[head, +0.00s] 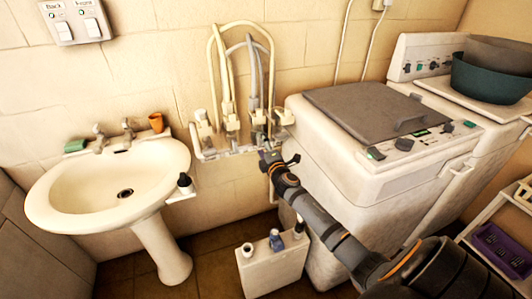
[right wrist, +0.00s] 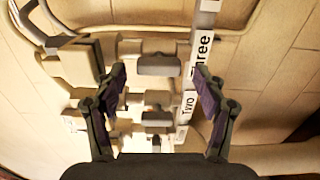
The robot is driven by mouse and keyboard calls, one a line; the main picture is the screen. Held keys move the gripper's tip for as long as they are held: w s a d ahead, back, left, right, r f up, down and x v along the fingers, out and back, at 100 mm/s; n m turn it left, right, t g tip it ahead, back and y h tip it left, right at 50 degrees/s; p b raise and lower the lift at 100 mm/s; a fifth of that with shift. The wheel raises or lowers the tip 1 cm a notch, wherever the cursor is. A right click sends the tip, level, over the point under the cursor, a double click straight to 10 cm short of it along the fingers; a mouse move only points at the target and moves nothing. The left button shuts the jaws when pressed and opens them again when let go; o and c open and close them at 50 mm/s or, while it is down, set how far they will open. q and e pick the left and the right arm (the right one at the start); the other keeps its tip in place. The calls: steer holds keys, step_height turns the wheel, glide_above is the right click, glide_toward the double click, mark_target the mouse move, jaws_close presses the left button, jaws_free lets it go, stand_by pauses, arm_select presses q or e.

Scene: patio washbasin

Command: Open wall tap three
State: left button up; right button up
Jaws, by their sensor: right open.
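A row of wall taps (head: 232,143) with hoses runs along the wall between washbasin and washing machine. In the right wrist view, a label strip reads "Three" (right wrist: 201,55) and "Two" (right wrist: 188,105). A grey tap handle (right wrist: 158,64) sits beside the "Three" label, and another handle (right wrist: 157,118) is beside "Two". My right gripper (head: 278,160) is at the right end of the row; in the wrist view its open fingers (right wrist: 163,75) frame the taps, with the handle beside "Three" between the fingertips. I cannot tell whether they touch it. My left gripper is out of view.
The washing machine (head: 345,150) stands close to my right arm. A washbasin (head: 75,205) is on the left, with a dark bottle (head: 185,182) at its edge. A white container (head: 270,268) stands on the floor below. Hoses (head: 218,80) loop above the taps.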

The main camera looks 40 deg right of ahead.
steer(key=v, duration=1)
steer(key=shift+s, duration=0.25)
steer(key=s+d+f+m+g, duration=0.1)
steer(key=s+f+m+g, duration=0.2)
steer(key=f, duration=0.7)
steer(key=s+d+f+m+g+p, duration=0.15)
steer(key=s+f, duration=0.35)
steer(key=f, duration=0.6)
steer(key=s+d+f+m+g+b, duration=0.1)
steer(key=s+d+f+m+g, duration=0.2)
steer(key=f, duration=0.7)
steer(key=s+a+f+m+g+y+p, duration=0.1)
steer(key=s+a+f+m+g, duration=0.15)
steer(key=s+f, duration=0.55)
steer(key=s+a+f+m+g+y, duration=0.1)
steer(key=s+a+f+g, duration=0.25)
steer(key=s+f, duration=0.45)
steer(key=s+a+f+m+g, duration=0.1)
steer(key=s+a+f+m, duration=0.1)
steer(key=s+a, duration=0.3)
steer(key=s+a+f+m+g+y, duration=0.1)
steer(key=s+a+f, duration=0.3)
steer(key=s, duration=0.9)
steer(key=shift+s+a+f+m+g+y, duration=0.2)
steer(key=shift+a+f+m+g+y, duration=0.15)
steer(key=shift+a+m, duration=0.3)
